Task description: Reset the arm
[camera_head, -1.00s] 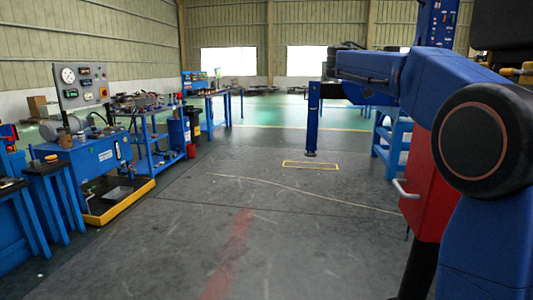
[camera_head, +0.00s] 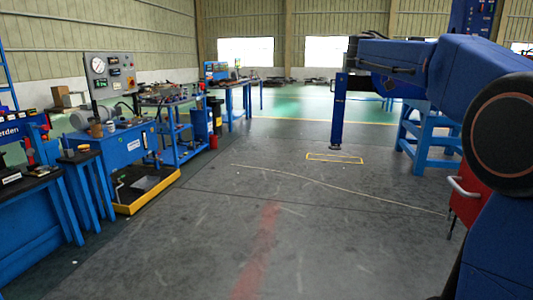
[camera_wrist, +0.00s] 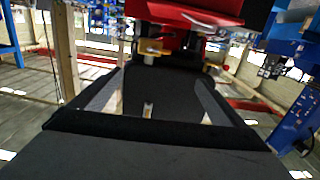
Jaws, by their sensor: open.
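My blue arm (camera_head: 440,65) reaches in from the right edge of the head view, with a large dark round joint at its near end. In the wrist view my gripper (camera_wrist: 155,100) shows as dark parts with a pale grey finger on each side. The fingers are apart and I see nothing held between them.
A blue test bench (camera_head: 120,145) with a yellow tray (camera_head: 150,192) and blue worktables line the left. A blue post (camera_head: 338,112) stands near a yellow floor outline (camera_head: 335,158). A blue stand (camera_head: 430,135) and a red cabinet (camera_head: 470,195) are at right. The middle floor is clear.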

